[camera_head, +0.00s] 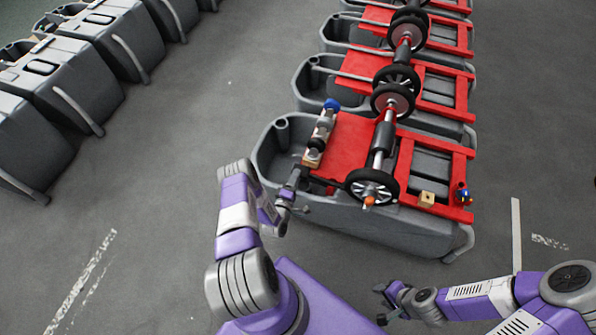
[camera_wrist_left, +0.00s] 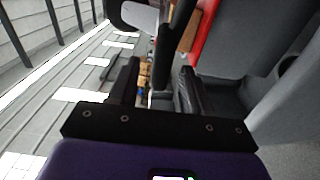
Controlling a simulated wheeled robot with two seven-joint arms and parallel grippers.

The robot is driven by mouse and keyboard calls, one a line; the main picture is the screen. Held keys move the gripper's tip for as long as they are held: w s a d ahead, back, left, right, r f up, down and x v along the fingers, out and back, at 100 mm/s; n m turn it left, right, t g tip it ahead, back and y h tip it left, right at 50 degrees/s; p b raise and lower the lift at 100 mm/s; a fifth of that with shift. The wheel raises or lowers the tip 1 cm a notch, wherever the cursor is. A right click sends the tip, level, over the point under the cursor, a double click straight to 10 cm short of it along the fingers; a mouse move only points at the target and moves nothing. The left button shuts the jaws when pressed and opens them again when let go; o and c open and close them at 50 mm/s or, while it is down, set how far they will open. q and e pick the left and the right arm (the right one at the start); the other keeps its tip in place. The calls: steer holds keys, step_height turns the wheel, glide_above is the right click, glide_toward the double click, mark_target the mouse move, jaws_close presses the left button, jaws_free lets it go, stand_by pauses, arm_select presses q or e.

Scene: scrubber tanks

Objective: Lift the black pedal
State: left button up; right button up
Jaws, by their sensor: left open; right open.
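A black bar (camera_wrist_left: 178,35), which looks like the black pedal, shows at the top middle of the left wrist view, beyond and between my fingers. My left gripper (camera_head: 292,188) is at the near left edge of the first grey tank (camera_head: 268,152). In the left wrist view my left gripper (camera_wrist_left: 158,78) has its fingers apart, and I cannot tell whether they touch the bar. In the head view the arm and gripper make the pedal hard to pick out. My right gripper (camera_head: 384,303) is open and empty over the floor at the lower right.
A red frame (camera_head: 340,150) with black wheels (camera_head: 372,187) lies over the tank. A small wooden block (camera_head: 426,198) and a red-and-blue part (camera_head: 463,195) sit on its right side. More tanks stand behind and in a row at left (camera_head: 65,75). The floor between is clear.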

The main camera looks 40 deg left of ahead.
arm_select(q)
steer(key=v, duration=0.3)
steer(key=shift+s+d, duration=0.15)
steer(key=shift+s, duration=0.15)
stand_by(0.3)
